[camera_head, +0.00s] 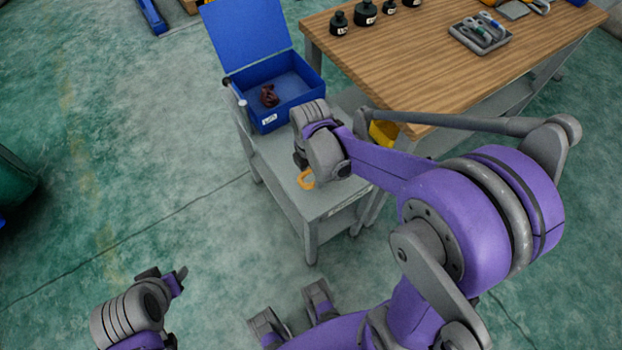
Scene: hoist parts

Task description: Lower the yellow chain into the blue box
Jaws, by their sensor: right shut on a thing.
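The blue box (262,118) stands on a grey cart with its lid swung up at the back. A dark reddish-brown item (269,96) lies inside it. My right gripper (303,163) is over the cart, to the front right of the box and outside it. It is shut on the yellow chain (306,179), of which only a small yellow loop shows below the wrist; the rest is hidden. My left gripper (170,278) is at the lower left over the floor, far from the box; its jaws are too unclear to judge.
The grey cart (328,198) has bare top in front of the box. A wooden table (440,65) at the right bears several black weights (366,12) and a grey tray with tools (480,36). A yellow thing (383,133) shows partly behind my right arm.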

